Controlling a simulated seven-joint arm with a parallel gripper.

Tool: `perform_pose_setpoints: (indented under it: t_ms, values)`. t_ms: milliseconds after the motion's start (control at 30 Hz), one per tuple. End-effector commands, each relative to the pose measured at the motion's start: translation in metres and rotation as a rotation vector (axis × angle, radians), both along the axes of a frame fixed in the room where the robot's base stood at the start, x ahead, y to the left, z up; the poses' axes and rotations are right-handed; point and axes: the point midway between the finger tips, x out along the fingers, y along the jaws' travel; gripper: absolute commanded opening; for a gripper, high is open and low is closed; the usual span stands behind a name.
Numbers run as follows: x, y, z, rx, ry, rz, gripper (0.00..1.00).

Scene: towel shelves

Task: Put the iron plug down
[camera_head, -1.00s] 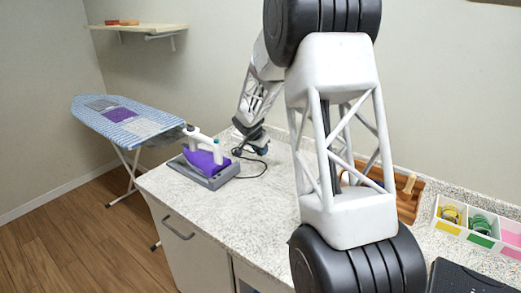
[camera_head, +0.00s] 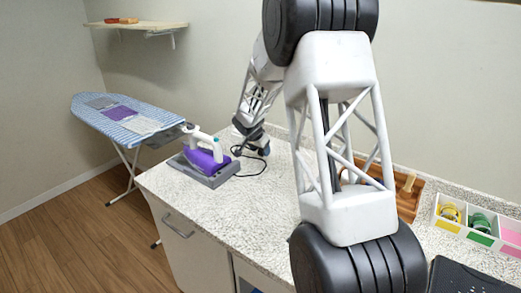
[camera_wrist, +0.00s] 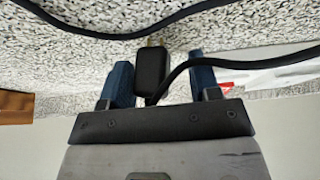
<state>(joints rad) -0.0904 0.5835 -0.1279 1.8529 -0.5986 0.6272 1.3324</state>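The iron plug (camera_wrist: 151,72) is black with metal prongs and lies between my gripper's two blue fingertips in the wrist view. My gripper (camera_wrist: 160,62) is open. The plug sits near the left finger, with a clear gap to the right finger. Its black cord (camera_wrist: 185,66) runs back between the plug and the right finger. In the head view my gripper (camera_head: 262,151) is low at the speckled counter (camera_head: 215,208), right of the iron. The purple and white iron (camera_head: 207,150) rests on its grey base (camera_head: 205,174). The plug is too small to make out there.
The cord (camera_head: 262,168) loops on the counter beside the iron. An ironing board (camera_head: 125,113) stands at the left. A wooden box (camera_head: 408,198) and a divided tray (camera_head: 478,222) are at the right. The counter's front is clear.

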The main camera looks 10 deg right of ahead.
Motion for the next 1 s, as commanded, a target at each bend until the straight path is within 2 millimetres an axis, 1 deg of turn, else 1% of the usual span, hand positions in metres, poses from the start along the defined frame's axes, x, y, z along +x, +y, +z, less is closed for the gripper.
perform_pose_setpoints:
  t_ms: [233, 367, 667, 1000]
  values:
    - [0.0, 0.0, 0.001, 0.0, 0.0, 0.0, 0.57]
    - [0.0, 0.0, 0.006, 0.0, 0.0, -0.001, 0.57]
    - [-0.005, 0.006, 0.028, 0.001, -0.002, 0.001, 0.57]
    - [-0.018, 0.019, 0.065, 0.001, -0.001, 0.0, 0.57]
